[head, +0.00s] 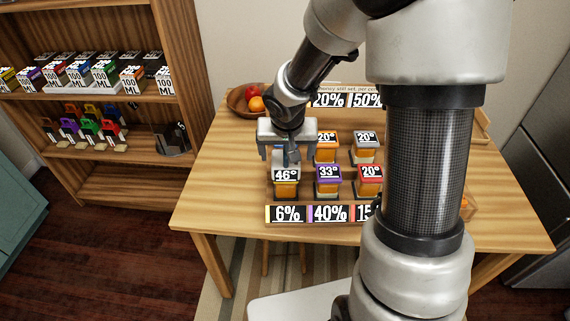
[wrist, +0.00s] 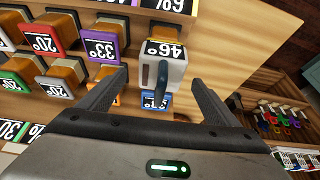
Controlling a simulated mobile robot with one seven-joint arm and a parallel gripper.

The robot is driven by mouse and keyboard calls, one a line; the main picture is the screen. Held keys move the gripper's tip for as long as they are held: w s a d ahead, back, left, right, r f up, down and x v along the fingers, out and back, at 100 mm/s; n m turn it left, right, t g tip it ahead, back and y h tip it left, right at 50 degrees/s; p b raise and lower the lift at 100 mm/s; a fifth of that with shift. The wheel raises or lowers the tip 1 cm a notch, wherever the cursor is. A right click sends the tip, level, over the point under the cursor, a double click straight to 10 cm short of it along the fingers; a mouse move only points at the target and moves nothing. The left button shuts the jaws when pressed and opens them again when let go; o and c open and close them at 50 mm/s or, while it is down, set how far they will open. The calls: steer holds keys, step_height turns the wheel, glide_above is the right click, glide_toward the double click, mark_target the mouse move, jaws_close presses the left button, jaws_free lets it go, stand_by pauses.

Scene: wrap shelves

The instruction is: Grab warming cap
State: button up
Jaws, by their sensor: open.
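The warming cap (wrist: 174,70) appears to be the pale grey block with a dark blue-grey upright handle, seen in the wrist view beside a 46° label. In the head view its handle (head: 285,156) shows above the 46° jar (head: 286,189), front left of the jar group. My gripper (head: 289,154) is open above that jar. In the wrist view my gripper (wrist: 157,80) has one finger on each side of the cap, with visible gaps. I cannot tell whether the fingertips are level with the handle.
Close right of the 46° jar stand a purple 33° jar (head: 328,180) and a red 20° jar (head: 369,179). More jars stand behind. A percentage label strip (head: 328,214) runs in front. A fruit bowl (head: 240,100) sits back left. The table's left side (head: 215,190) is clear.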

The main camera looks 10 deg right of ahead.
steer(key=b+x, duration=0.1)
steer(key=x, duration=0.4)
steer(key=shift+a+f, duration=0.1)
steer(key=shift+f, duration=0.05)
steer(key=c, duration=1.3)
steer(key=shift+c, duration=0.7)
